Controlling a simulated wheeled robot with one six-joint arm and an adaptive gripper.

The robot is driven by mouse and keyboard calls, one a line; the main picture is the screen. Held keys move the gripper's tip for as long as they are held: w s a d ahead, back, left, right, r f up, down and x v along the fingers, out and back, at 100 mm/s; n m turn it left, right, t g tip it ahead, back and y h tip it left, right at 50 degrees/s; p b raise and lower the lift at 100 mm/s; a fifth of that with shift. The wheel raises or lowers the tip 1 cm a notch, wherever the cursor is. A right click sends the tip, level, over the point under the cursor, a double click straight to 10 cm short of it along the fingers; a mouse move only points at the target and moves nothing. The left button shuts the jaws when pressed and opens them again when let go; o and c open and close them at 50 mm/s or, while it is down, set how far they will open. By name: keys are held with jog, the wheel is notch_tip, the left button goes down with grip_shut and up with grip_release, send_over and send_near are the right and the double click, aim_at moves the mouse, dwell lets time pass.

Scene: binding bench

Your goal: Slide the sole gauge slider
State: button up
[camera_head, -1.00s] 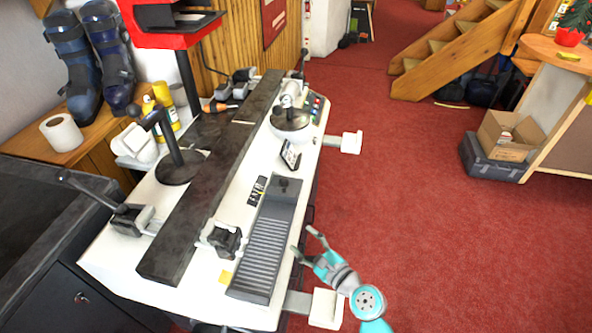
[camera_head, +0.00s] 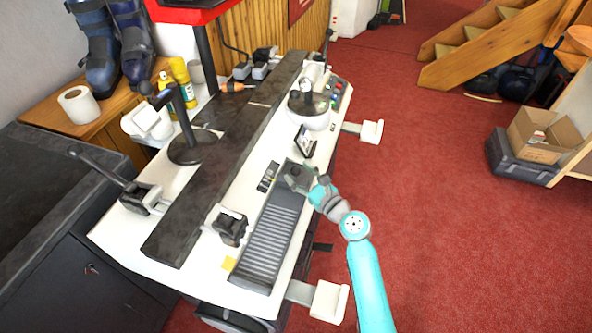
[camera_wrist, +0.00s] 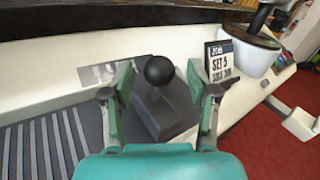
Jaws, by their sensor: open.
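The sole gauge is a dark grey ribbed plate (camera_head: 265,245) along the front side of the white bench; its ribs also show at the left of the wrist view (camera_wrist: 40,145). Its slider is a dark block with a round black knob (camera_wrist: 159,71), at the far end of the plate. My gripper (camera_wrist: 160,92) is open, with one finger on each side of the knob and neither seen touching it. In the head view my gripper (camera_head: 300,178) is over the slider and partly hides it.
A long dark bar (camera_head: 225,150) runs along the bench.

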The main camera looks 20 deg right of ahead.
jog(key=shift+x, duration=1)
grip_shut()
jog(key=shift+w+d, duration=0.65)
jog(key=shift+w, duration=0.25)
jog(key=shift+w+d, duration=0.7)
jog(key=shift+w, duration=0.25)
jog(key=shift+w+d, duration=0.65)
jog(key=shift+w, duration=0.25)
jog(key=shift+r, duration=0.1)
grip_release()
jog(key=shift+w+d, duration=0.1)
